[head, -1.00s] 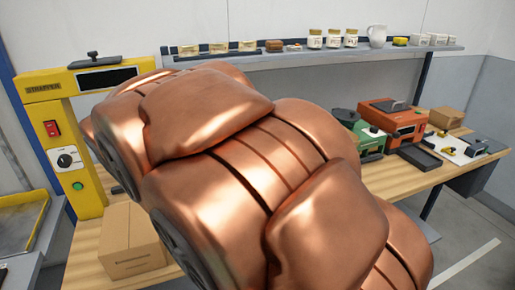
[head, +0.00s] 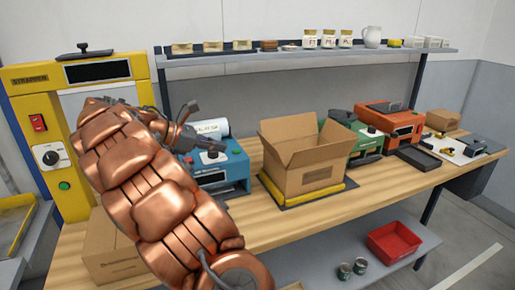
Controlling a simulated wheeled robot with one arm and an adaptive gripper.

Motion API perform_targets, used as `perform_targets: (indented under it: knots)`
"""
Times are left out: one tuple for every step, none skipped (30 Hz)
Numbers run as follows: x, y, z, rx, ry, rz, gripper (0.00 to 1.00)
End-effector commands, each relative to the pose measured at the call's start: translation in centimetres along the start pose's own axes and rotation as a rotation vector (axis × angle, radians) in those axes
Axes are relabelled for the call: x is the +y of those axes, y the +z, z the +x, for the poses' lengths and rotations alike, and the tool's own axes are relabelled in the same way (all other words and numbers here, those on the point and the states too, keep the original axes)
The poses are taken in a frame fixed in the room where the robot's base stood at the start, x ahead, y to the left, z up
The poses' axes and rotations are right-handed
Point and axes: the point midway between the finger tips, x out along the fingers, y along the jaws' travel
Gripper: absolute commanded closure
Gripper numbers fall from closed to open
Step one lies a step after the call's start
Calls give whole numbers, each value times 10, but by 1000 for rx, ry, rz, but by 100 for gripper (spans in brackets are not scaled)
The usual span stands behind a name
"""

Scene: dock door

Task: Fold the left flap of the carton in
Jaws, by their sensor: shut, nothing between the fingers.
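The open brown carton (head: 312,180) stands on a yellow-edged platform (head: 343,188) at the middle of the bench in the head view. Its upper flaps stand up and outward, and the left flap (head: 272,147) slants up on the carton's left side. My dark gripper (head: 190,110) is partly visible beyond my copper arm, to the left of the carton and apart from it. It looks shut and empty, though its fingertips are small and partly hidden.
A blue machine (head: 225,172) with a white roll stands between my arm and the carton. Green (head: 367,140) and orange (head: 398,125) machines are at the right. A yellow strapper (head: 40,105) and a closed box (head: 108,255) are at the left. A shelf (head: 300,58) runs behind.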

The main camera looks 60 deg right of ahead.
Motion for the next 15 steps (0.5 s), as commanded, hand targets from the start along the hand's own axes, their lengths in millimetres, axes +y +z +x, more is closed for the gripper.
perform_targets:
  knots:
    - [8,-5,4,-18,0,-25,100]
    - [12,-6,5,-27,2,-38,100]
    - [17,-5,6,-38,4,-50,100]
    - [20,-5,6,-46,6,-59,100]
    - [22,-5,6,-51,6,-68,100]
    - [24,-5,6,-57,6,-76,100]
    - [25,-5,7,-60,5,-81,100]
    - [26,-5,8,-63,5,-85,100]
    - [27,-5,10,-65,4,-89,100]
    - [27,-4,11,-66,4,-90,100]
    - [27,-4,13,-67,3,-90,100]
    - [27,-3,17,-67,3,-90,100]
    - [27,-2,20,-67,2,-89,100]
    - [26,-2,24,-67,1,-88,100]
    - [26,-2,30,-67,-1,-89,100]
